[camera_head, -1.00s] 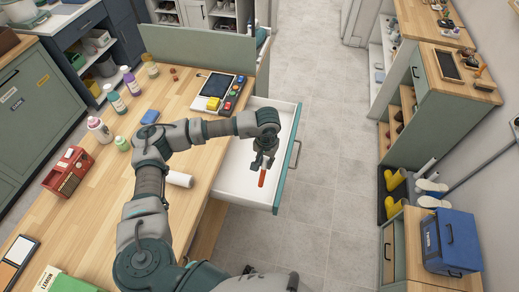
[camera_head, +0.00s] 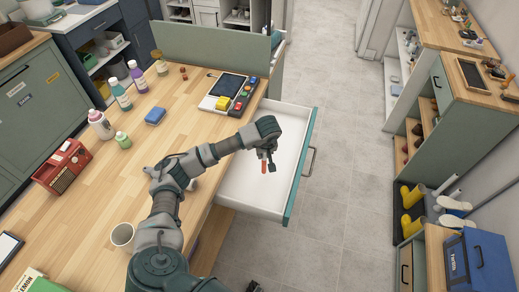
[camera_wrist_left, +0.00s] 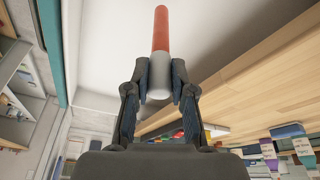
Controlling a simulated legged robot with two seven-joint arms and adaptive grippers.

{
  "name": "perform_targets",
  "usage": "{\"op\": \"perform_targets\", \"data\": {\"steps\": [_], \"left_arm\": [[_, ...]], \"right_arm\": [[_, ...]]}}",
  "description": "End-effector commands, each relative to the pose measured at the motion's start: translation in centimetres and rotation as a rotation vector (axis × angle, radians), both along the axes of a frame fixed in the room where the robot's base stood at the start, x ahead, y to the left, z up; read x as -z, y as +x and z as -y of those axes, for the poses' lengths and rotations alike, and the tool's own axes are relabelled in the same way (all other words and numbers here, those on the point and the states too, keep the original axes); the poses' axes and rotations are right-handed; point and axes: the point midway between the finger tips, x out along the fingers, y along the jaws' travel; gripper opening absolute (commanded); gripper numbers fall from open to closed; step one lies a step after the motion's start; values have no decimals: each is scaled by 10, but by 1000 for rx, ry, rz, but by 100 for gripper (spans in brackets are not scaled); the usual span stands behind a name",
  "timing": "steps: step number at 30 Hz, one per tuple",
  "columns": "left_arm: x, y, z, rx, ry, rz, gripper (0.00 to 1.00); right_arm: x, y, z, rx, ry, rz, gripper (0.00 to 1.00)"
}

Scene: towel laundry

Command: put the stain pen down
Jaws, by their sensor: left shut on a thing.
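The stain pen (camera_wrist_left: 160,50) has a red-orange body and a white end, and my left gripper (camera_wrist_left: 160,88) is shut on its white end in the left wrist view. In the head view the pen (camera_head: 264,167) hangs from my left gripper (camera_head: 267,155), over the white interior of the open drawer (camera_head: 290,190). I cannot tell how far the pen is above the drawer floor. The part of the drawer I can see is empty.
The wooden table (camera_head: 95,195) is left of the drawer. It holds a tablet with coloured buttons (camera_head: 228,93), a blue sponge (camera_head: 155,116), several bottles, a red radio (camera_head: 62,166) and a white cup (camera_head: 122,235). The grey floor (camera_head: 345,180) to the right is clear.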

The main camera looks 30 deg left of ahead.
Motion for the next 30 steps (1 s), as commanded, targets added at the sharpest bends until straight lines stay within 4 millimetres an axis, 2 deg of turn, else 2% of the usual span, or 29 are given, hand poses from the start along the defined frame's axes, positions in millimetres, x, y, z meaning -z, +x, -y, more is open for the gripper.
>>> {"op": "perform_targets", "data": {"steps": [3, 9, 13, 18, 22, 28, 29, 30], "left_arm": [[3, 19, -22, -3, -1, -2, 3], [6, 35, -40, 2, -1, 0, 3], [15, 36, -40, 4, -1, -3, 3], [39, 36, -40, 4, -1, -3, 3], [41, 36, -41, 4, 0, -1, 3], [43, 36, -41, 4, 0, 0, 3], [43, 36, -41, 4, 0, -1, 31], [43, 36, -41, 4, 0, -1, 41]], "right_arm": [[1, -3, 1, -1, 0, 0, 96], [3, -7, 2, -1, -2, -3, 96], [2, -8, 3, -1, -2, -3, 96], [3, -13, 4, -2, -1, -1, 96], [6, -21, 5, -3, -3, -14, 96], [7, -20, 4, -3, -3, -14, 96], [6, -18, 4, -3, -3, -12, 96], [5, -16, 3, -3, -1, -7, 96]]}}
